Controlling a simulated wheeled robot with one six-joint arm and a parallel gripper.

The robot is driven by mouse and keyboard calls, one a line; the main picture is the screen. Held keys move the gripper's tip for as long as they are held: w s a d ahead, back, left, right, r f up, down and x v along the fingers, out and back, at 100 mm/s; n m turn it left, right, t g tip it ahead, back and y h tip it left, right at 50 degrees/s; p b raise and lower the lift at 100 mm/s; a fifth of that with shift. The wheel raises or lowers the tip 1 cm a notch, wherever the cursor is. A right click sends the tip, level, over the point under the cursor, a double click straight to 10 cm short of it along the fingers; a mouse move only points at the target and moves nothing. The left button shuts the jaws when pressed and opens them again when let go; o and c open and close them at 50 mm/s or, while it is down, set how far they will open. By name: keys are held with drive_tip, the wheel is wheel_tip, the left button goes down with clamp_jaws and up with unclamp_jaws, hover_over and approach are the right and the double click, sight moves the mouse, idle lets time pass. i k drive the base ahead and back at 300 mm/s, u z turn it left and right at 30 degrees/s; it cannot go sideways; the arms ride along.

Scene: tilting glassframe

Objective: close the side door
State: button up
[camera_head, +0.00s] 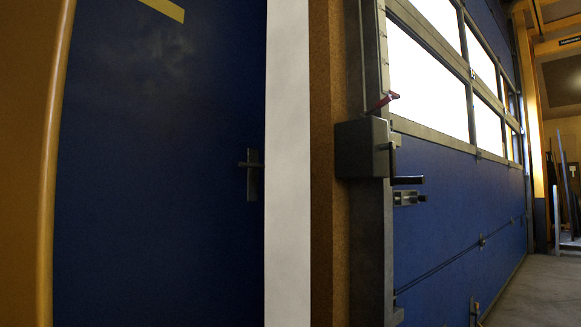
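The side door (150,170) is a dark blue panel filling the left half of the head view. Its dark lever handle (252,174) sits near the door's right edge, with the lever pointing left. A plain pale upright strip (288,165) lies between that edge and the brown jamb (328,200). It looks like a bright gap, with the door standing ajar, but I cannot fully tell. The door's top and bottom are outside the picture. My gripper is not in view.
An orange-brown upright (32,160) stands close at the far left. Right of the jamb is a large blue sectional door (450,205) with bright windows and a grey latch box (363,148). Bare floor (540,285) shows at the lower right.

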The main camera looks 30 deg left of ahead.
sight(158, 223)
drive_tip(key=u, duration=0.2)
drive_tip(key=i, duration=1.15)
drive_tip(key=u, duration=0.85)
